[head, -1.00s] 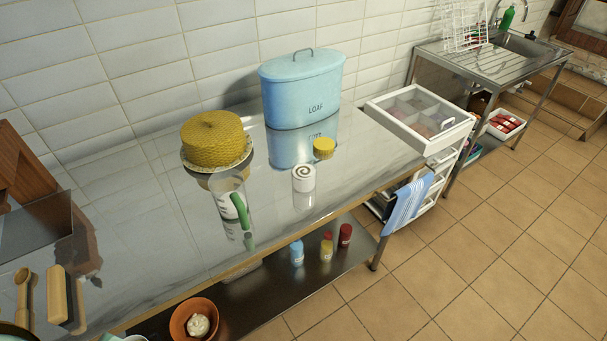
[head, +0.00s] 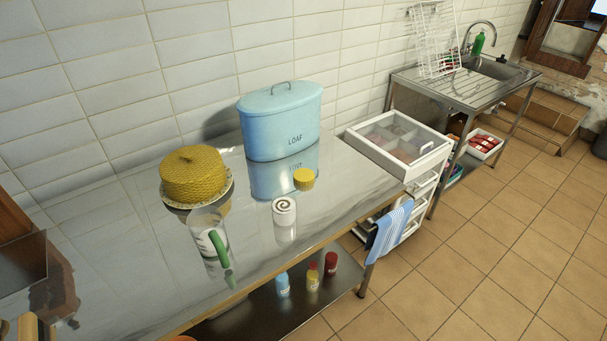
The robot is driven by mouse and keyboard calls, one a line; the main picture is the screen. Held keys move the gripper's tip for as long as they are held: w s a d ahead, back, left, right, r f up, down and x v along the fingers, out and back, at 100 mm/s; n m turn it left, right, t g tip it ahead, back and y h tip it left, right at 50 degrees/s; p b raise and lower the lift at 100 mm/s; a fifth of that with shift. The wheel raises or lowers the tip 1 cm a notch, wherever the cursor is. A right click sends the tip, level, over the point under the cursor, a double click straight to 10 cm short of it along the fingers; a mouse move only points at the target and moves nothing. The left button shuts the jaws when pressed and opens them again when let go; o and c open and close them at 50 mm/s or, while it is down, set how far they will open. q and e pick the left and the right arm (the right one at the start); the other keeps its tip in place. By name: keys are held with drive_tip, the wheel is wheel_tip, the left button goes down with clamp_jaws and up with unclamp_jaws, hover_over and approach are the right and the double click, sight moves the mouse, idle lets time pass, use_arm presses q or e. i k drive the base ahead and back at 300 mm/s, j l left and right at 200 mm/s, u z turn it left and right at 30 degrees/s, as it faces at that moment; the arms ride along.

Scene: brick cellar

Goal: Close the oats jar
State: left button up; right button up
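I cannot pick out a jar marked as oats. A clear container (head: 203,236) with a green handle stands near the front of the steel table (head: 135,265); its marking is too small to read. A small white cylinder (head: 284,212) with a dark spiral on top stands to its right. A small round yellow thing (head: 304,180) sits just behind the cylinder, apart from it; I cannot tell whether it is a lid. Neither of my grippers is in view.
A blue LOAF bin (head: 281,125) stands at the back against the tiled wall. A yellow domed cover (head: 193,175) sits on a plate at the left. A white compartment case (head: 400,143) is at the table's right end. Small jars (head: 313,280) stand on the lower shelf.

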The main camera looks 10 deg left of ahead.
sight(283, 202)
drive_tip(key=i+l+u, duration=0.15)
drive_tip(key=i+l, duration=0.15)
drive_tip(key=i+l+u, duration=0.3)
drive_tip(key=i+l, duration=0.15)
drive_tip(key=l, duration=0.3)
drive_tip(key=i+l+u, duration=0.15)
drive_tip(key=l, duration=0.25)
drive_tip(key=i+l+u, duration=0.15)
drive_tip(key=i+l, duration=0.15)
drive_tip(key=l, duration=0.15)
